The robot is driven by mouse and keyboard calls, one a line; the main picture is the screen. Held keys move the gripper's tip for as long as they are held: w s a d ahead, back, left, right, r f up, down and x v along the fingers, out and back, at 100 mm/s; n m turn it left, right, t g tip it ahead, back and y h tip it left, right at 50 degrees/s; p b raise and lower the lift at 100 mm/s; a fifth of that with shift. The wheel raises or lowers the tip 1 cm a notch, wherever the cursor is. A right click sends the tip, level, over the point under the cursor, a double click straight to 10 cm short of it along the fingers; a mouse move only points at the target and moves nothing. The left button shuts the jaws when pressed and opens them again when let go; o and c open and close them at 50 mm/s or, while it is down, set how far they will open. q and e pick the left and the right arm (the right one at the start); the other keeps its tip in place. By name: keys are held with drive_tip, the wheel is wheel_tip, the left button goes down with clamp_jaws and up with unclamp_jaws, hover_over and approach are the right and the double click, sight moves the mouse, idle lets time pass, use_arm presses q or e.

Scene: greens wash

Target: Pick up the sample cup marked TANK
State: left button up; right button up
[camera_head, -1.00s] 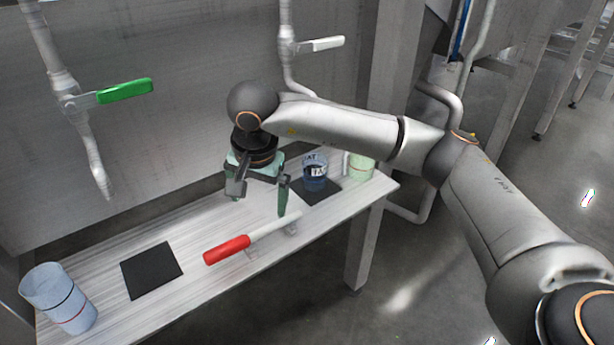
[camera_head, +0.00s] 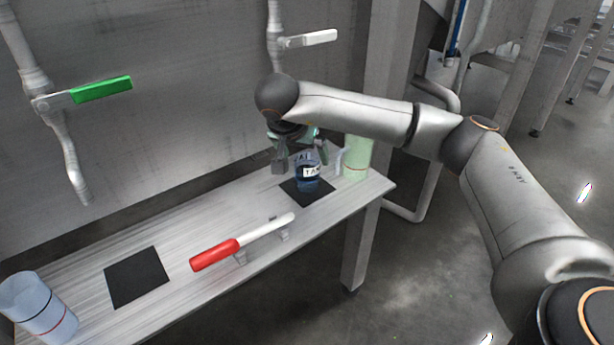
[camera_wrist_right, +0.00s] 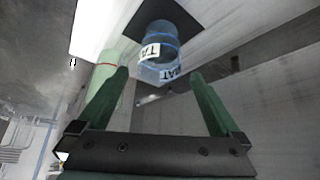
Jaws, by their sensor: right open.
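The sample cup (camera_head: 308,182) is a blue clear cup with white labels, standing upright on the right black mat (camera_head: 318,196). Its labels are only partly readable; one begins with "TA". In the right wrist view the cup (camera_wrist_right: 160,45) is beyond the fingertips, roughly centred between them. My right gripper (camera_head: 309,160) is open and empty, at the back of the cup in the head view; the arm partly hides it. The open fingers (camera_wrist_right: 160,73) also show in the wrist view, apart from the cup. My left gripper is not in view.
A pale green container (camera_head: 356,158) stands close to the right of the cup. A red-and-white handled tool (camera_head: 240,243) rests on small supports at the bench's front. A left black mat (camera_head: 137,277) is empty. A clear blue container (camera_head: 38,308) stands at far left. Wall pipes carry green (camera_head: 102,89) and white levers.

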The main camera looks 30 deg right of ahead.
sight(307, 159)
drive_tip(key=x, duration=0.4)
drive_tip(key=shift+d+r, duration=0.1)
drive_tip(key=c, duration=1.3)
drive_tip(key=shift+c, duration=0.6)
drive_tip(key=shift+s+r, duration=0.1)
drive_tip(key=shift+r, duration=0.1)
